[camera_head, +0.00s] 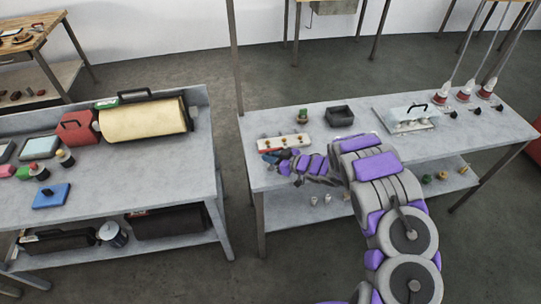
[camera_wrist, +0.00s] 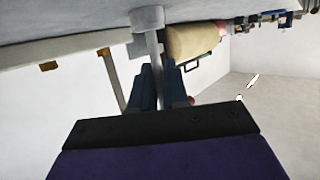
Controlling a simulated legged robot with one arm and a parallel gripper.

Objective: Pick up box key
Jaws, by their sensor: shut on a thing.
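My gripper (camera_head: 273,157) is low over the near left part of the right-hand grey table, close to a white and red strip (camera_head: 284,142) with small knobs on it. In the wrist view the two blue fingers (camera_wrist: 157,88) are close together, with a grey post behind them. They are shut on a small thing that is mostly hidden. A small reddish tip (camera_wrist: 190,101) shows beside the right finger; I cannot tell what it belongs to. I cannot make out the box key for certain in either view.
The right-hand table (camera_head: 365,150) also holds a dark open bin (camera_head: 339,116), a clear-lidded tray (camera_head: 409,117) and red-based bottles (camera_head: 464,94). A floor gap separates the tables.

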